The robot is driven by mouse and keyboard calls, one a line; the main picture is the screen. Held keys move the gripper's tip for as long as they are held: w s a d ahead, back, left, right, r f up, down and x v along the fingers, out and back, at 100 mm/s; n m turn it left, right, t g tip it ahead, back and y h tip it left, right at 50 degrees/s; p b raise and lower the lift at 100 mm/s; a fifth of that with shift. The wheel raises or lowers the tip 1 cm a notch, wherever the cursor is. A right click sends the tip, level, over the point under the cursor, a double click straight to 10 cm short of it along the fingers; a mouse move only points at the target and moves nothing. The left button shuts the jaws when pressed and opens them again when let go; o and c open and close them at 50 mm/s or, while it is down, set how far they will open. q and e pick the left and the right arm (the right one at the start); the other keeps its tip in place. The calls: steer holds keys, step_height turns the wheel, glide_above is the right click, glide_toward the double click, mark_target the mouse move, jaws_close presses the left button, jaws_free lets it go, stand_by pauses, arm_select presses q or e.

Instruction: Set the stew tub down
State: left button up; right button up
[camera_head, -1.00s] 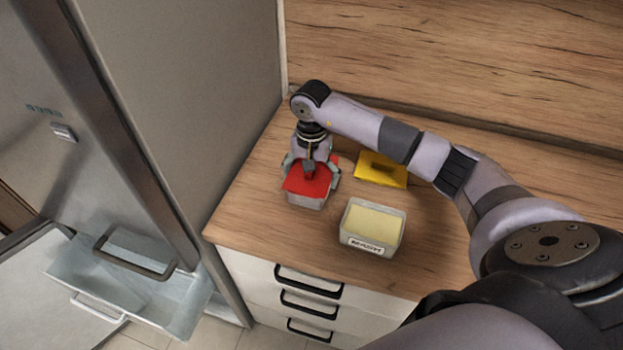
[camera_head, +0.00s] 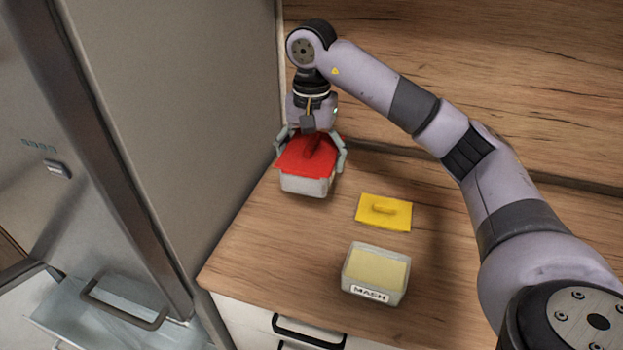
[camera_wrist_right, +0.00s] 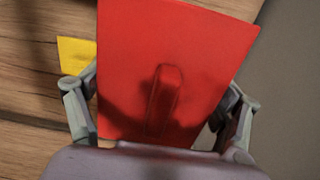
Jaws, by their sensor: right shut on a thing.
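A pale tub (camera_head: 305,185) with a red lid (camera_head: 307,157) is in my right gripper (camera_head: 310,157), near the back left of the wooden counter. I take it for the stew tub, as no label shows on it. The gripper's fingers are shut on its two sides. The tub looks level and appears raised above the counter, though its underside is hidden. In the right wrist view the red lid (camera_wrist_right: 172,75) with its handle fills the middle, between the fingers. My left gripper is not in view.
An open tub labelled MASH (camera_head: 375,290) with pale yellow contents stands at the counter's front. A yellow lid (camera_head: 384,212) lies behind it. A tall grey cabinet side (camera_head: 200,120) borders the counter on the left. A clear drawer (camera_head: 100,315) is pulled out at lower left.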

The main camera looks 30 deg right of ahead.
steer(key=shift+r, duration=0.75)
steer(key=s+a+f+n, duration=1)
steer(key=s+a+f, duration=0.1)
steer(key=s, duration=0.4)
steer(key=shift+s+a+f, duration=0.15)
steer(key=shift+a+f, duration=0.15)
